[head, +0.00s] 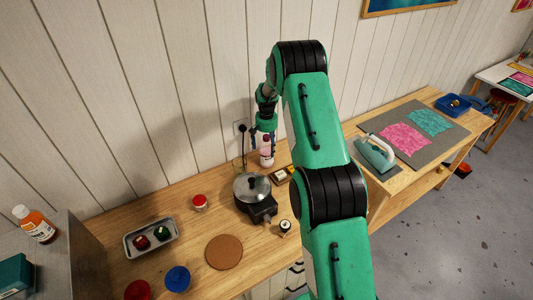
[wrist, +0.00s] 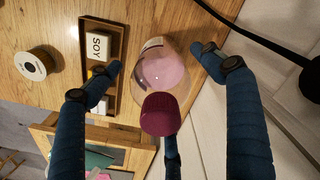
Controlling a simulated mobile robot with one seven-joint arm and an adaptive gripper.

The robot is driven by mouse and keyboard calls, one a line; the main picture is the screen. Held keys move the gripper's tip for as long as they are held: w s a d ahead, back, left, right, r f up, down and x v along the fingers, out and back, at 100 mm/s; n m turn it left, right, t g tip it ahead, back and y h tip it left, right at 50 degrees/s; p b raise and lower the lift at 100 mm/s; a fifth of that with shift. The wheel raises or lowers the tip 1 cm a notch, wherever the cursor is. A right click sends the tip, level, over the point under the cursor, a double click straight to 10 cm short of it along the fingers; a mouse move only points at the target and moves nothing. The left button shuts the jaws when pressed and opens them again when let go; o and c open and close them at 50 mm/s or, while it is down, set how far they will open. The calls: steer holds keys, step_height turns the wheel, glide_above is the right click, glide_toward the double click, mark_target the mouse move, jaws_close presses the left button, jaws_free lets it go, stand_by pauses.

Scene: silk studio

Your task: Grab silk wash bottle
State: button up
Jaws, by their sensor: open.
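A clear bottle with pink contents and a maroon cap, which I take for the silk wash bottle (wrist: 164,72), stands on the wooden table near the wall. In the wrist view I look down on its cap, and its label cannot be read. In the head view the bottle (head: 266,158) shows just below my gripper (head: 262,140). My gripper (wrist: 158,64) is open, with one blue finger to each side of the bottle and a further finger partly hidden behind the cap. I see gaps between the two side fingertips and the bottle.
A wooden tray (wrist: 86,112) with a block marked SOY lies beside the bottle, with a spool (wrist: 36,63) beyond. A lidded pot (head: 252,188) stands close by on a burner. A dark cord (wrist: 250,35) runs near the right finger. The wall (head: 140,120) is close behind.

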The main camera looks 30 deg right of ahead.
steer(key=shift+f, duration=0.25)
steer(key=shift+w+f+p, duration=0.1)
steer(key=shift+f+p, duration=0.4)
steer(key=shift+f, duration=2)
steer(key=c, duration=1.5)
